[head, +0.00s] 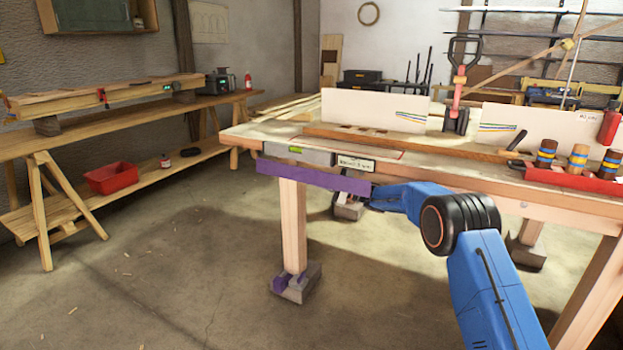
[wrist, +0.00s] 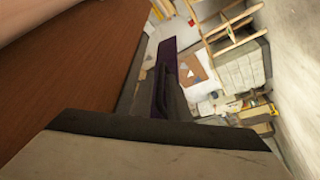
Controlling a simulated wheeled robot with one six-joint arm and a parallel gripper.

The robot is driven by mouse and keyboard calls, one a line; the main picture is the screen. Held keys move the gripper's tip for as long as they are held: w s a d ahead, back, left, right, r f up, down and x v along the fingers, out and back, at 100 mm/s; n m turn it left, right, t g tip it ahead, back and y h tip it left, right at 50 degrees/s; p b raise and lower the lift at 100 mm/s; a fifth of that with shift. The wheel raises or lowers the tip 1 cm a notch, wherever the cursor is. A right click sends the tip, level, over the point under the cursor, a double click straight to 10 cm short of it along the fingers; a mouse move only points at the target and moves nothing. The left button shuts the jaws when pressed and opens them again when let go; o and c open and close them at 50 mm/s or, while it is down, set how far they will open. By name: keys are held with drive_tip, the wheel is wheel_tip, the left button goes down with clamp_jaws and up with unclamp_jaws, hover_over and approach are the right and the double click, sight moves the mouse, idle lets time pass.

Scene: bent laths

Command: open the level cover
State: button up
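A grey level (head: 297,151) with a green vial lies along the front edge of the workbench. A long purple strip (head: 312,179) extends just below it, in front of the bench leg; it may be the level's cover, but I cannot tell how it is attached. My gripper (head: 372,196) is at the strip's right end, below the bench edge. In the wrist view the purple strip (wrist: 166,62) runs away from me close to my dark fingers (wrist: 160,95). Their grip is unclear, and I cannot tell whether they touch the strip.
The workbench (head: 445,173) carries a white label, a brown lath, a red clamp and a red tray (head: 575,180) with spools. Its brown wood (wrist: 75,75) fills the left of the wrist view. Clear floor (head: 165,265) lies at the left, before a trestle bench with a red bin (head: 112,178).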

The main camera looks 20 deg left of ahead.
drive_tip(key=shift+c, duration=0.2)
clamp_jaws()
